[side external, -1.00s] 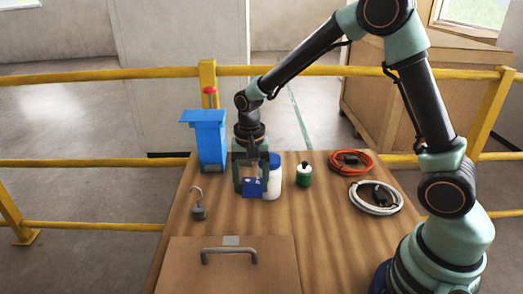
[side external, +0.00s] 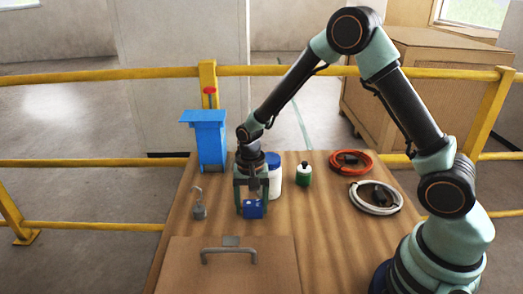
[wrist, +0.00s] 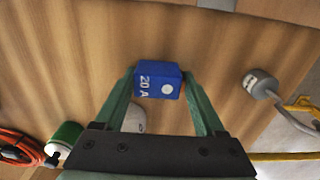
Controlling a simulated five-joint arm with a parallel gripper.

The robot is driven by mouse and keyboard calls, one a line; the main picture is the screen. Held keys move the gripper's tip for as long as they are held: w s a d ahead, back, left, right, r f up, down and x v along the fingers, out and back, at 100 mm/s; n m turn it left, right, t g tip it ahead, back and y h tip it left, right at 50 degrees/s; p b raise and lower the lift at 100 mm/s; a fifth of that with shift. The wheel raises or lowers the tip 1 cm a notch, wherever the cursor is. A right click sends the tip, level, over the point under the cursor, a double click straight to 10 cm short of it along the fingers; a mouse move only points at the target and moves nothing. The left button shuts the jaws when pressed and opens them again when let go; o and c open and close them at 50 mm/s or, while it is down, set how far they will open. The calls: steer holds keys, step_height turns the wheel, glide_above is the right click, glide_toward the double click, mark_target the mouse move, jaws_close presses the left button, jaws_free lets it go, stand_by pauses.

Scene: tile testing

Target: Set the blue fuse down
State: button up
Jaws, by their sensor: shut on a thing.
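My gripper (side external: 252,207) points down over the wooden table (side external: 320,235) and is shut on the blue fuse (side external: 253,211). In the wrist view the blue fuse (wrist: 168,86) sits between the two green fingers (wrist: 158,76), with "20 A" and a white dot on its face. The fuse is low over the table, in front of the white bottle; I cannot tell whether it touches the wood.
A white bottle with blue lid (side external: 274,180) stands just behind my gripper, a green bottle (side external: 304,176) to its right. A grey hooked weight (side external: 199,212) is at left. A handled panel (side external: 190,270) lies in front. Orange (side external: 369,168) and white (side external: 398,207) cable coils lie right.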

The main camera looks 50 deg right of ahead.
steer(key=o, duration=1.4)
step_height(320, 180, up, 12)
step_height(320, 180, up, 8)
steer(key=n+t, duration=0.2)
steer(key=n, duration=0.1)
glide_above(251, 203)
steer(key=s+d, duration=0.2)
steer(key=s, duration=0.2)
steer(key=shift+s+d+r+n+t, duration=0.3)
steer(key=shift+s+r+n+t, duration=0.55)
steer(key=shift+s, duration=0.7)
steer(key=shift+s+d+r+n+t, duration=0.25)
steer(key=shift+s+r+n+t, duration=0.15)
steer(key=shift+s+n, duration=0.95)
steer(key=shift+s+d+r+n+t, duration=0.3)
steer(key=shift+s+r+n+t, duration=0.35)
steer(key=shift+s, duration=1.1)
steer(key=shift+r, duration=0.1)
